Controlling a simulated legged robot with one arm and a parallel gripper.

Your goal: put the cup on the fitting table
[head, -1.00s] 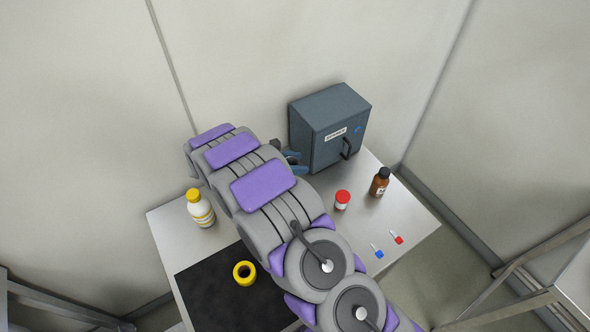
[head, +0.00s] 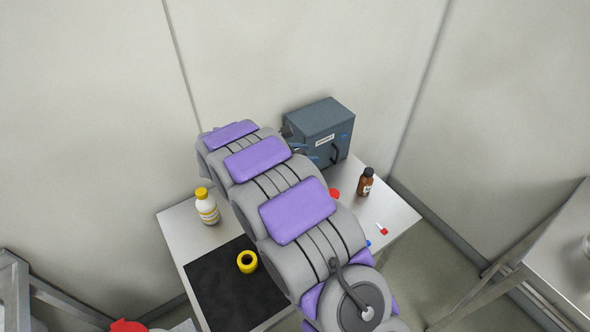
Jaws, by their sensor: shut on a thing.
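No cup can be made out in the head view. A metal table (head: 181,231) stands against the wall under my arm. Another metal table (head: 557,250) is at the right edge, with part of a clear object (head: 587,243) on it. I cannot tell which one is the fitting table.
The metal table under my arm holds a white bottle with yellow cap (head: 207,207), a yellow ring (head: 247,262) on a black mat (head: 222,290), the cabinet (head: 322,128), a brown bottle (head: 365,183) and a red-capped jar (head: 334,193). A red object (head: 127,326) shows bottom left.

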